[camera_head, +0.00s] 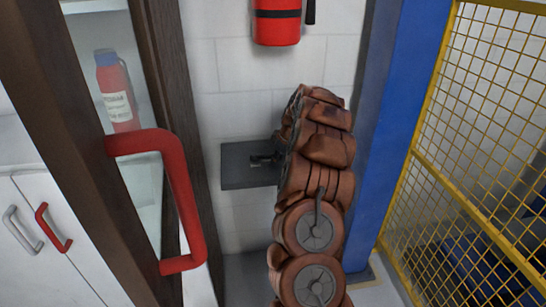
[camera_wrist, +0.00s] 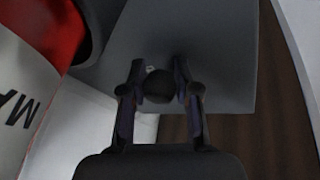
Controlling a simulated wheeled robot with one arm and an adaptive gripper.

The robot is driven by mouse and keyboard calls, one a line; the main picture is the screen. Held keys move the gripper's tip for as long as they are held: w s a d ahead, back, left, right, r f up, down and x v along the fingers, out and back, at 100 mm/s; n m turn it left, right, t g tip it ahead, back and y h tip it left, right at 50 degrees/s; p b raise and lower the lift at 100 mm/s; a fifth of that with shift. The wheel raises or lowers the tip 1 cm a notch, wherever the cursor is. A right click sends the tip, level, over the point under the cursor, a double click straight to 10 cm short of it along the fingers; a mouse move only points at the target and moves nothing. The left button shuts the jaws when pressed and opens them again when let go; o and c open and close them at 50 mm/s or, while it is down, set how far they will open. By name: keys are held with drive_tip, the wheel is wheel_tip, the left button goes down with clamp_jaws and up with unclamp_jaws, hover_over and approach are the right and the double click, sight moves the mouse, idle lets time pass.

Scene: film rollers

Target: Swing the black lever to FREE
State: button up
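A dark grey plate (camera_head: 235,167) is fixed to the white wall, left of my arm in the head view. Part of the black lever (camera_head: 262,160) shows on it, running right until my arm hides it. In the wrist view the lever's round dark end (camera_wrist: 160,86) lies between the two fingers of my gripper (camera_wrist: 160,75), in front of the grey plate (camera_wrist: 222,55). The fingers are drawn in and appear to touch it on both sides. My gripper is hidden behind my arm in the head view. No FREE marking is readable.
A brown-framed door with a red handle (camera_head: 185,205) stands close on the left. A red bottle (camera_head: 117,92) is on a shelf behind it. A red extinguisher (camera_head: 277,22) hangs above. A blue column (camera_head: 395,120) and yellow mesh fence (camera_head: 480,110) are right.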

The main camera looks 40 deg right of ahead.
drive_tip(key=shift+o, duration=1)
drive_tip(key=shift+w+a+r, duration=0.2)
drive_tip(key=shift+w, duration=0.05)
drive_tip(key=shift+r, duration=0.15)
drive_tip(key=v, duration=1.1)
drive_tip(key=shift+s+r, duration=0.25)
drive_tip(key=shift+s, duration=0.05)
